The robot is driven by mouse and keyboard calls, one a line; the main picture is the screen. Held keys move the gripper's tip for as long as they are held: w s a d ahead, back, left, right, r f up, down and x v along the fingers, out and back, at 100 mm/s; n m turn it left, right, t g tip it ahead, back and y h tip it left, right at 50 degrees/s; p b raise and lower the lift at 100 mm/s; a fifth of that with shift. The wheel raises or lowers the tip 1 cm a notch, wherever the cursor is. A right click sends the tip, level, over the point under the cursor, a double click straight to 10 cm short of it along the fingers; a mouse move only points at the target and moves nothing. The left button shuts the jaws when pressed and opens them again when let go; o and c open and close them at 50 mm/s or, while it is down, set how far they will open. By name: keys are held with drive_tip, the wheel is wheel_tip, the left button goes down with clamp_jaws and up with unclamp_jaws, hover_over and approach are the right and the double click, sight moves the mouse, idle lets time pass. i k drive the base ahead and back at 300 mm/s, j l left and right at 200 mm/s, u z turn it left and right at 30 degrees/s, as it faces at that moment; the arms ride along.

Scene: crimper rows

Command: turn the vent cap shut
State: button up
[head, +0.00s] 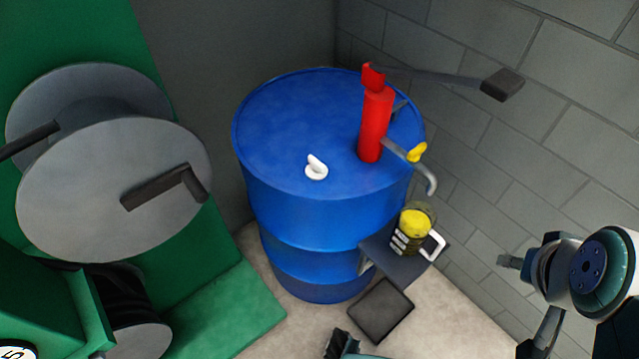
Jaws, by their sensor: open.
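The vent cap (316,168) is a small white piece with a raised curved grip, on top of the blue drum (310,230) near its front edge. I cannot tell from this view how far it is turned.
A red pump (375,125) with a long lever (440,77) and a yellow-knobbed spout (417,152) rises beside the cap. A jug (411,230) stands on a small shelf below. Green machinery with grey reels (115,190) is left; a block wall (560,130) is right.

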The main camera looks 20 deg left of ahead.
sight(317, 170)
drive_tip(key=u, duration=1.1)
